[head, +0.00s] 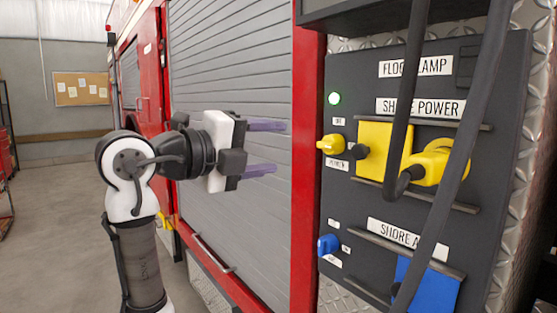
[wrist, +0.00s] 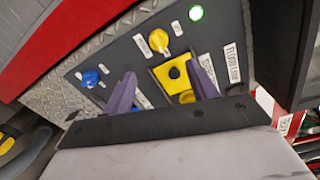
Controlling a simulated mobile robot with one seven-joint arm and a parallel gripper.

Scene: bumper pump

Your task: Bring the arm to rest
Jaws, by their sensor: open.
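My gripper (head: 264,148) is open and empty in the head view, its two purple fingers pointing right toward the dark control panel (head: 345,80). It stays apart from the panel, in front of the grey roller shutter. In the wrist view my gripper (wrist: 163,92) shows its two fingers spread, with the panel beyond them. The yellow shore power socket (head: 378,165) and a yellow knob (head: 330,144) are on the panel. The yellow socket also shows between the fingers in the wrist view (wrist: 165,73). A green light (head: 334,99) is lit above the yellow knob.
A blue knob (head: 328,244) and a blue socket (head: 425,290) sit lower on the panel. Thick dark cables (head: 455,170) hang in front of it. The red truck frame (head: 306,180) stands between shutter and panel. Open floor (head: 50,230) lies to the left.

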